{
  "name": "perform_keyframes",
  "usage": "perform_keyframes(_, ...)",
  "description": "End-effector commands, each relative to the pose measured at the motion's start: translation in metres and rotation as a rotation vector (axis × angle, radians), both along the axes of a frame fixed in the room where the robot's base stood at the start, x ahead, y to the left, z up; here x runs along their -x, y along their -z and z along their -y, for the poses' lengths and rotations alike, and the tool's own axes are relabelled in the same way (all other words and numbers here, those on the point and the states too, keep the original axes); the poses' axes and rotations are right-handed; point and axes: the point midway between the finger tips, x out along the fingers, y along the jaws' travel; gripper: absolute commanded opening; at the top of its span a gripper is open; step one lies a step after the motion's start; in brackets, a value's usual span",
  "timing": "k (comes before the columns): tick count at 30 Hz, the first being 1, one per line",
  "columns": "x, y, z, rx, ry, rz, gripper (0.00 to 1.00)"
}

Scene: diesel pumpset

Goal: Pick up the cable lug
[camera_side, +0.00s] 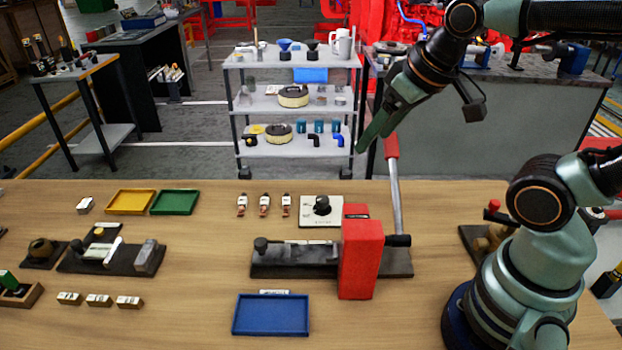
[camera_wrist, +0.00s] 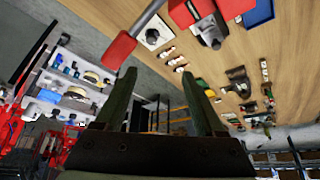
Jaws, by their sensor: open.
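Three small copper-coloured pieces with white tags, which look like cable lugs (camera_side: 264,205), stand in a row on the wooden table. They also show, small, in the wrist view (camera_wrist: 174,60). I cannot tell which one is meant. My gripper (camera_side: 366,144) is high above the back of the table, to the right of the row and well apart from it. In the wrist view, its two green fingers (camera_wrist: 160,78) are spread with nothing between them.
A red press (camera_side: 361,260) with a raised lever (camera_side: 393,180) stands right of the lugs. A white plate with a black knob (camera_side: 321,211) is beside them. A blue tray (camera_side: 270,315) lies in front, yellow (camera_side: 131,202) and green (camera_side: 174,202) trays left. Bare table lies before the lugs.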

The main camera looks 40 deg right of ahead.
Motion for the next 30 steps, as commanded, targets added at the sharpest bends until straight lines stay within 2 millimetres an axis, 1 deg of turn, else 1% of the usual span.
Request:
perform_keyframes(12, 0.000, 0.000, 0.000, 0.000, 0.000, 0.000, 0.71)
perform_keyframes(13, 0.000, 0.000, 0.000, 0.000, 0.000, 0.000, 0.60)
perform_keyframes(23, -0.001, -0.001, 0.000, -0.001, 0.003, -0.002, 0.60)
perform_keyframes(26, -0.008, -0.004, -0.001, -0.012, 0.018, -0.016, 0.60)
perform_keyframes(29, -0.022, -0.011, -0.004, -0.035, 0.056, -0.047, 0.60)
perform_keyframes(30, -0.030, -0.013, -0.005, -0.046, 0.077, -0.063, 0.60)
